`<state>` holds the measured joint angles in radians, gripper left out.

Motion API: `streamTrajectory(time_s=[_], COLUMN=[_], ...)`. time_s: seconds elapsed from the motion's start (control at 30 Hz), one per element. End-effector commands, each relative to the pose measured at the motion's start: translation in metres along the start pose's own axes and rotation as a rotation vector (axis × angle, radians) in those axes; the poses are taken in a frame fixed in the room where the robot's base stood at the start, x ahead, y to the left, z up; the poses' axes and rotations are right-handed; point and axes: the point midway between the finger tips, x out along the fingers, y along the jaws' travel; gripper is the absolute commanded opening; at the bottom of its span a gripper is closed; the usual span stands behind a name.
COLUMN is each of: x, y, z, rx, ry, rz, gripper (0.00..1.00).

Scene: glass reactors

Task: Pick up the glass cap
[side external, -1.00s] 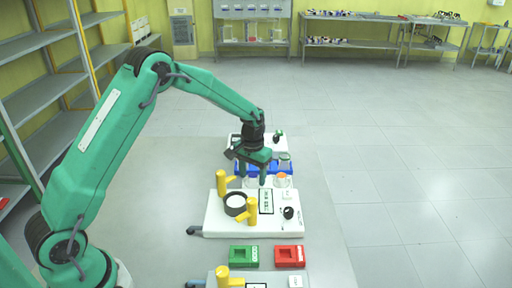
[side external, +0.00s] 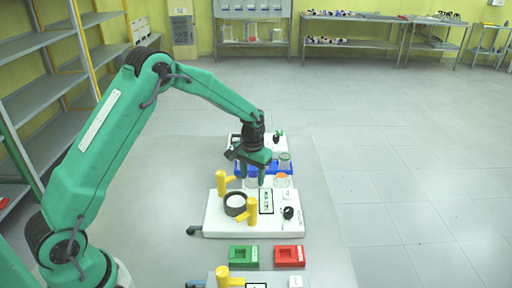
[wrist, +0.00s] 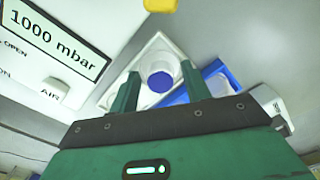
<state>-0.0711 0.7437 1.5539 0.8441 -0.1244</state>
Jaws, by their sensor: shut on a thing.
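My gripper (side external: 253,179) points down behind the white plate with the yellow posts. In the wrist view my gripper (wrist: 158,78) has its two fingers on either side of a pale, rounded piece with a blue centre, which looks like the glass cap (wrist: 160,60). The fingers are shut on it. In the side view the cap is small and mostly hidden around the fingertips. Whether it is clear of its support I cannot tell.
A clear glass vessel with an orange part (side external: 283,180) stands just right of the gripper. A green-topped glass (side external: 285,160) stands behind it by the blue rack (side external: 240,168). The white plate (side external: 225,222) with yellow posts (side external: 221,183) is in front. Green (side external: 243,257) and red (side external: 289,256) blocks lie nearer.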

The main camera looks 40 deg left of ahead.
Motion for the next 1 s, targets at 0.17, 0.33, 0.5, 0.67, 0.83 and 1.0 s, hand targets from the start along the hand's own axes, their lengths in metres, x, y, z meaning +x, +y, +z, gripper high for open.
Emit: streamTrajectory(time_s=[0.17, 0.33, 0.5, 0.67, 0.83, 1.0], x=[-0.007, -0.024, -0.046, -0.063, -0.081, -0.096], y=[0.000, 0.000, 0.007, 0.029, 0.053, 0.073], z=[-0.001, -0.001, 0.004, 0.021, 0.040, 0.056], rx=[0.000, 0.000, 0.003, 0.005, 0.004, 0.003], ry=[0.002, 0.004, 0.002, 0.003, 0.003, 0.002], rz=[0.000, 0.000, 0.000, 0.001, 0.001, 0.001], gripper=[0.27, 0.27, 0.27, 0.27, 0.27, 0.27])
